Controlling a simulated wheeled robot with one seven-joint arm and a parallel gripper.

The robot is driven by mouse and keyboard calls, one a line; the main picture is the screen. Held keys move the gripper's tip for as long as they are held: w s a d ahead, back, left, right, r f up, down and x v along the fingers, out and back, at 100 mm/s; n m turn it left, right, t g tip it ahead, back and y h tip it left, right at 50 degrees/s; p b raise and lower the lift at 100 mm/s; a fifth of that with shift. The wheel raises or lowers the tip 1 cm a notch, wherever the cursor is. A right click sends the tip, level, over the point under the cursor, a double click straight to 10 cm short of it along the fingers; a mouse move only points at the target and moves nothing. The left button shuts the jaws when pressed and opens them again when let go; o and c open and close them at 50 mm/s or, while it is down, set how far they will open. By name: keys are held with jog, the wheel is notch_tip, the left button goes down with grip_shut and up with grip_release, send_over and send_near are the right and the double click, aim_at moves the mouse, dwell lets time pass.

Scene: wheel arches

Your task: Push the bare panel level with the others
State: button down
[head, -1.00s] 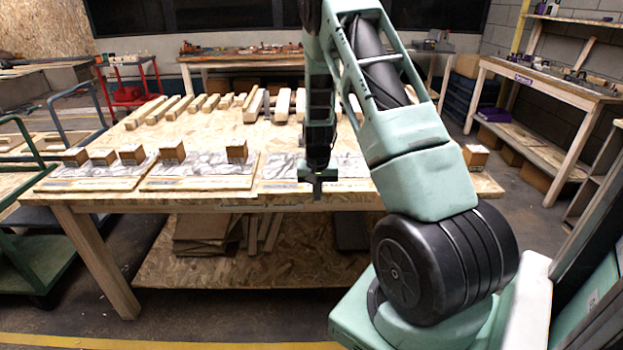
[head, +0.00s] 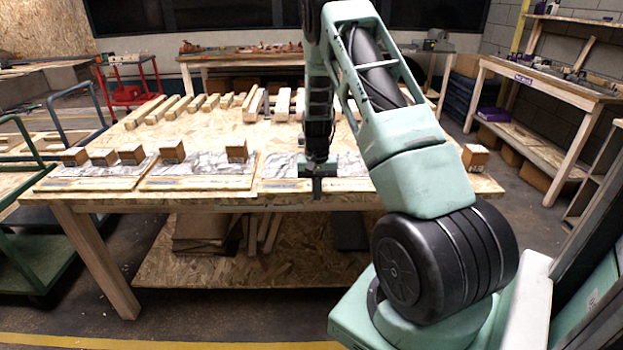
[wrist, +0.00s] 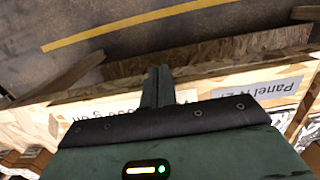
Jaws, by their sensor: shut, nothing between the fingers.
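The bare panel (head: 347,165) lies on the table with a grey-and-white patterned top and no blocks visible on it. My arm hides part of it. Left of it are the middle panel (head: 195,184), with two wooden blocks, and the left panel (head: 90,185), with several blocks. My gripper (head: 317,194) is shut and empty, pointing down at the bare panel's front edge. In the wrist view, its shut fingers (wrist: 158,84) stand by the labelled wooden edge strip (wrist: 240,92). I cannot tell whether they touch the panel.
The wooden table (head: 220,203) carries several loose wood bars (head: 185,105) farther back. A lone block (head: 475,157) stands right of my arm. A green cart (head: 40,250) is at the left. The floor in front is clear, with a yellow line (head: 150,345).

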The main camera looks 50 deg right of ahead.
jog(key=w+d, duration=0.1)
jog(key=w+d+t+h, duration=0.1)
jog(key=d, duration=0.1)
jog(key=w+d+t+h, duration=0.1)
jog(key=d, duration=0.1)
jog(key=shift+w, duration=0.2)
jog(key=shift+s+a+r+p, duration=0.45)
jog(key=shift+a+r+p, duration=0.1)
jog(key=shift+a+r, duration=0.1)
jog(key=shift+s+a+r+p, duration=0.4)
jog(key=shift+a+r+p, duration=0.1)
jog(key=shift+r, duration=0.1)
jog(key=shift+s+a+r+p, duration=0.35)
jog(key=shift+s+a+r, duration=0.1)
jog(key=shift+s, duration=0.05)
jog(key=shift+a+f, duration=0.2)
jog(key=shift+a, duration=0.25)
